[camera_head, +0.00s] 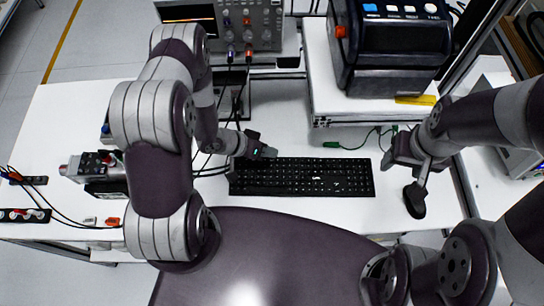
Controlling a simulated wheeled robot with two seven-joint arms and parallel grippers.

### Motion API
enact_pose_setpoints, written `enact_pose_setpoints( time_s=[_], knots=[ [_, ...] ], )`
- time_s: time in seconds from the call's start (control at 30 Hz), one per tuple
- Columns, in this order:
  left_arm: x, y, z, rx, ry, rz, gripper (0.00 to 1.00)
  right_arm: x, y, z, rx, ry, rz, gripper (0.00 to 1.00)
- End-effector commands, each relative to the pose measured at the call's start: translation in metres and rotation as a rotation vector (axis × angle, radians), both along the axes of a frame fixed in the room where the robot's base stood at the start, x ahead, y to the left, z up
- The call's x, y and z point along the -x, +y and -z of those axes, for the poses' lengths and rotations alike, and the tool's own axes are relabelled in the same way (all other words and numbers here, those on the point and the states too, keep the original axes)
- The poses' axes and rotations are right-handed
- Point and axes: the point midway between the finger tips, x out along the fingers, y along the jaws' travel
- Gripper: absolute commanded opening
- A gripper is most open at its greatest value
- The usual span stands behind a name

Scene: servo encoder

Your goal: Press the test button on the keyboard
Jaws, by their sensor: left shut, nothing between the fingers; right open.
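The black keyboard (315,178) lies flat on the white table in front of my body. Its single keys are too small to read, so I cannot tell which one is the test button. My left gripper (268,152) is shut and empty at the keyboard's upper left edge; I cannot tell whether it touches a key. My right gripper (414,198) is open and empty, to the right of the keyboard and apart from it.
An oscilloscope (262,22) stands at the back. A motor unit (95,165) lies at left, with cables around.

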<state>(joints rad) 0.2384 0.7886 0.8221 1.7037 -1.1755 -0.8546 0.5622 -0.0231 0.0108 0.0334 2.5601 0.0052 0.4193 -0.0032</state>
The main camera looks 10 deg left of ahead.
Motion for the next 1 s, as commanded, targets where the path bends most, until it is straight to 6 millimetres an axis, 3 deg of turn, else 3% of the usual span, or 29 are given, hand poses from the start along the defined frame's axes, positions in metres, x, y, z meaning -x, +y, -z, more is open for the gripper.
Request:
enact_pose_setpoints(
  time_s=[0.03,0.3,1.0],
  knots=[
    [0.0,0.0,-0.011,0.0,0.0,0.0,0.0,0.0,0.0,-0.011,0.0,0.0,0.0,0.61],
    [0.0,0.0,-0.036,0.0,0.0,0.0,0.0,0.0,0.0,-0.033,0.0,0.0,0.0,0.61],
    [0.0,0.0,-0.034,0.0,0.0,0.0,0.0,0.0,0.0,-0.032,0.0,0.0,0.0,0.61]
  ],
)
